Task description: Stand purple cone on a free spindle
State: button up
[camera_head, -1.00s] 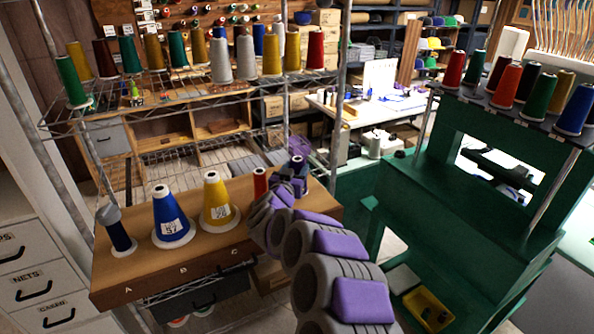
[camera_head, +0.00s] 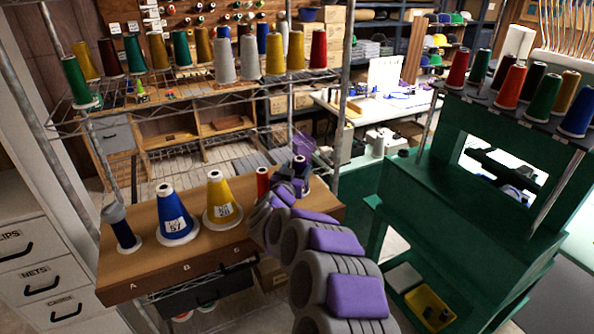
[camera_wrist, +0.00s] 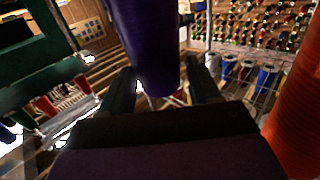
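The purple cone (camera_head: 301,162) stands near the right end of the wooden board (camera_head: 113,279), its pale top showing; my gripper and arm hide its lower part. My gripper (camera_wrist: 160,82) is at this cone. In the wrist view the purple cone (camera_wrist: 145,45) comes down from the top edge between my two fingers, which are apart on either side of it. I cannot tell whether both fingers touch it. A red cone (camera_head: 262,183) stands just left of my gripper. I cannot make out a free spindle.
A yellow cone (camera_head: 219,195), a blue cone (camera_head: 174,219) and a slim dark spool (camera_head: 122,228) stand on the board. A wire rack (camera_head: 150,92) holds several cones behind. A green frame (camera_head: 440,215) on the right carries several cones. An orange-red surface (camera_wrist: 298,115) is close in the wrist view.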

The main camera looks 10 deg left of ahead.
jog(key=o, duration=0.3)
jog(key=shift+s, duration=0.1)
